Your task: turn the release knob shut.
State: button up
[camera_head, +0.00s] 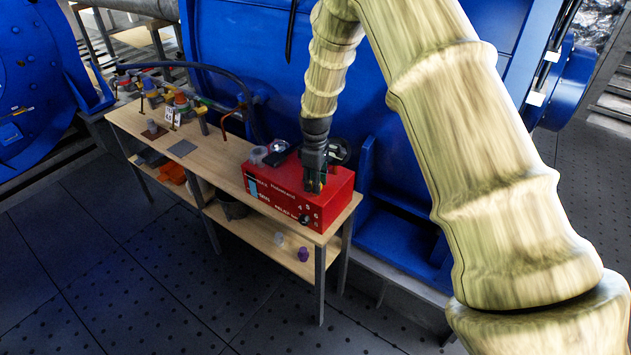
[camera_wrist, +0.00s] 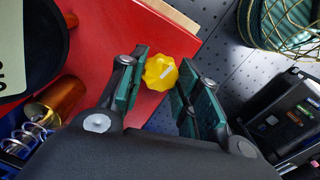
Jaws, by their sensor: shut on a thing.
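A yellow lobed knob (camera_wrist: 160,72) with a white mark on top sits at the edge of a red surface in the wrist view. It lies between the green-padded fingers of my gripper (camera_wrist: 158,88), which is shut on it. The red box (camera_head: 277,199) with white lettering and numbers stands at the right end of the bench; its red top also shows in the wrist view (camera_wrist: 105,40). In the head view my gripper (camera_head: 315,187) points down at the box's front right part and hides the yellow knob. A small dark knob (camera_head: 304,219) is on the box's front face.
The wooden bench (camera_head: 225,158) carries several fittings at its left end and a grey plate (camera_head: 182,148). A purple item (camera_head: 303,254) lies on the lower shelf. A blue machine (camera_head: 240,50) stands close behind. The floor in front is clear.

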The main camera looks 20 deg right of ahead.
jog(key=m, duration=0.7)
jog(key=shift+w+r, duration=0.15)
jog(key=m, duration=0.4)
jog(key=shift+d+m+p, duration=0.1)
jog(key=shift+m+p, duration=0.2)
jog(key=shift+m, duration=1.8)
jog(key=o, duration=1)
notch_tip(320, 180, up, 12)
